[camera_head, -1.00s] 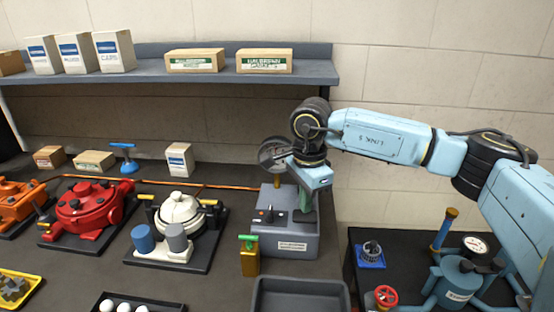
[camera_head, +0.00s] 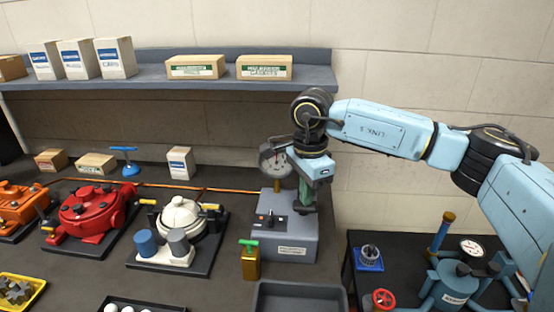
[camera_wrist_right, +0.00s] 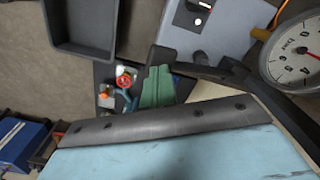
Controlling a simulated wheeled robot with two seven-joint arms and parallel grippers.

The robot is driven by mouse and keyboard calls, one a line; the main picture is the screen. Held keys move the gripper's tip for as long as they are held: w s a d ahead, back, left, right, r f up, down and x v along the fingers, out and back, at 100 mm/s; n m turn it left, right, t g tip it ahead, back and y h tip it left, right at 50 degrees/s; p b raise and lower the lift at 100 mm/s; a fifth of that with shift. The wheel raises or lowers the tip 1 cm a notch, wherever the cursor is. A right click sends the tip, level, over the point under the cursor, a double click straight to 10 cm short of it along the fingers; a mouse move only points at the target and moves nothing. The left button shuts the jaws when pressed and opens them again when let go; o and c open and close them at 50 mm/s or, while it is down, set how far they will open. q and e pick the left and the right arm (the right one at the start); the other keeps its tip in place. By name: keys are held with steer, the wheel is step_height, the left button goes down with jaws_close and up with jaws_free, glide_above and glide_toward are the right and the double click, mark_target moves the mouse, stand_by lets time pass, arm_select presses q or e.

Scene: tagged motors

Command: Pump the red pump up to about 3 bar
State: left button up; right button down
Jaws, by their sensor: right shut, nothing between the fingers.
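The red pump (camera_head: 88,208), a round red casing on a dark base, stands on the bench at the left. An orange hose (camera_head: 155,184) runs along the bench toward a grey box (camera_head: 285,240) with a switch panel. A round gauge (camera_head: 274,162) stands behind the box, partly hidden by my right arm. The gauge face (camera_wrist_right: 298,52) shows at the edge of the wrist view, cut off; I cannot read its value. My right gripper (camera_head: 306,203) is shut and empty, its green fingers pointing down over a dark pad on the box. I cannot tell whether they touch it.
A cream-white unit (camera_head: 180,214) stands between the red pump and the box. A shelf (camera_head: 200,76) with cartons spans the back. A blue pump (camera_head: 455,283) stands at right.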

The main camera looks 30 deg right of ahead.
stand_by(0.3)
steer(key=shift+r+p, duration=1.6)
steer(key=shift+r, duration=0.9)
steer(key=shift+f, duration=0.1)
